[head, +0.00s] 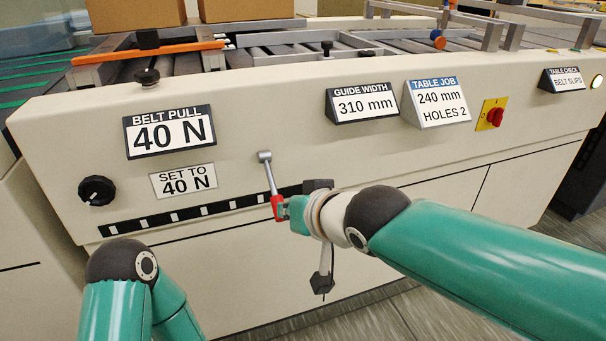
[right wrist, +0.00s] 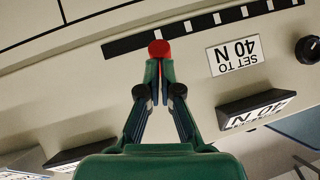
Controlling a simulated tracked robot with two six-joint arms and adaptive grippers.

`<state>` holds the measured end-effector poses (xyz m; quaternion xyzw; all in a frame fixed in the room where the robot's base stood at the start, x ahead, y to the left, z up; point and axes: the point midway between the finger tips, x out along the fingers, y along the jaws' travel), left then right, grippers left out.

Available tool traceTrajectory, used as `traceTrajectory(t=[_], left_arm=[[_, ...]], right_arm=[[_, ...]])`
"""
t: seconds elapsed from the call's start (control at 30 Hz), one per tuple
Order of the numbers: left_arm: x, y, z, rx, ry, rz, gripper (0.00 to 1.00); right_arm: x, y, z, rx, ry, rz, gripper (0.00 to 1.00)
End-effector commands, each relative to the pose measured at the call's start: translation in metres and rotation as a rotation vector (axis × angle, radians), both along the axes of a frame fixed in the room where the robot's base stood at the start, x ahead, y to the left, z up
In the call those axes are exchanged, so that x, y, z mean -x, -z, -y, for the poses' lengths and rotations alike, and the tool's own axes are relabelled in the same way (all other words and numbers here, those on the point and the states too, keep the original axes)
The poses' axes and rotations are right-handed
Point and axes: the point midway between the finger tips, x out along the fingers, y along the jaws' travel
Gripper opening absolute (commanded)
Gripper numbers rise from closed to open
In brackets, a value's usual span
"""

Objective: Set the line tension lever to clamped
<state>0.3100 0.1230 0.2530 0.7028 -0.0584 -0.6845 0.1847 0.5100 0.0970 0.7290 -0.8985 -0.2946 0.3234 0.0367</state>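The line tension lever (head: 270,178) is a grey rod on the cream machine front. It runs from a grey pivot at its top down to a red knob (head: 278,207), tilted slightly to the right. My right gripper (head: 285,210) is at the knob, with its fingers closed together around the lever's end. In the right wrist view the red knob (right wrist: 159,48) shows at the fingertips (right wrist: 159,68); the rod is largely hidden there. A black strip with white marks (head: 190,213) runs beside the knob. No clamped label is readable. My left gripper is out of view.
Signs read belt pull 40 N (head: 170,133) and set to 40 N (head: 184,181). A black dial (head: 96,190) is at the left; a red and yellow switch (head: 492,115) is at the right. The panel around the lever's upper part is clear.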

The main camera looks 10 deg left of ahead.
Motion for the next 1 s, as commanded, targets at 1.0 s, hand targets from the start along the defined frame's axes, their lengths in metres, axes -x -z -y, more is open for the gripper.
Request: traceTrajectory(t=[1.0], left_arm=[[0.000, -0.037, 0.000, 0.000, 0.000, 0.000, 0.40]], right_arm=[[0.084, -0.056, 0.078, -0.007, -0.001, 0.010, 0.00]])
